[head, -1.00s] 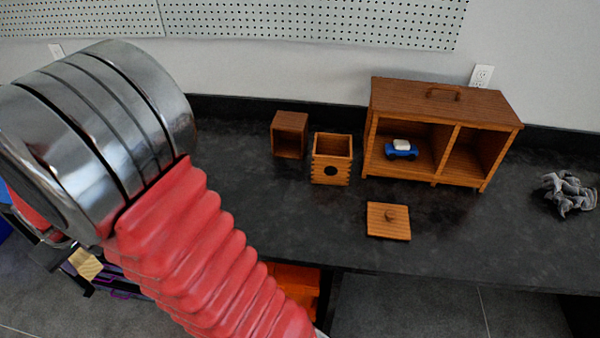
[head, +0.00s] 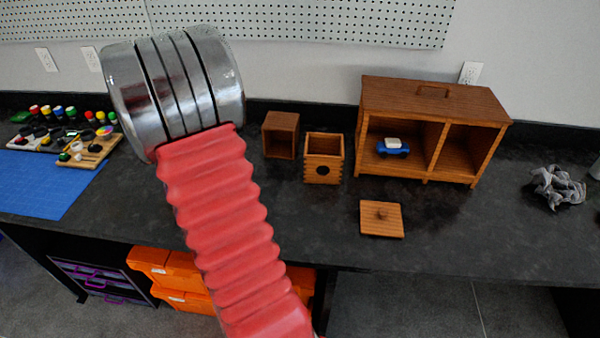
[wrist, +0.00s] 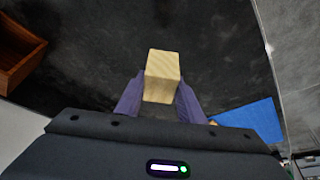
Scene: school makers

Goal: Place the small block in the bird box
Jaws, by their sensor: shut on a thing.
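In the wrist view my gripper (wrist: 160,100) is shut on a small pale wooden block (wrist: 163,72), held between its two purple fingers above the dark worktop. In the head view the gripper and block are hidden behind my arm. The bird box (head: 324,170) is a small open-topped wooden box with a round hole in its front, standing on the worktop right of my arm. Its square wooden lid (head: 381,222) with a knob lies flat on the worktop in front of it and to the right.
An open wooden box (head: 281,135) stands left of the bird box. A larger two-compartment cabinet (head: 430,100) holding a blue toy car (head: 393,147) stands right. Crumpled grey material (head: 556,187) lies far right. A blue mat (head: 50,185) and button boards (head: 90,150) are left.

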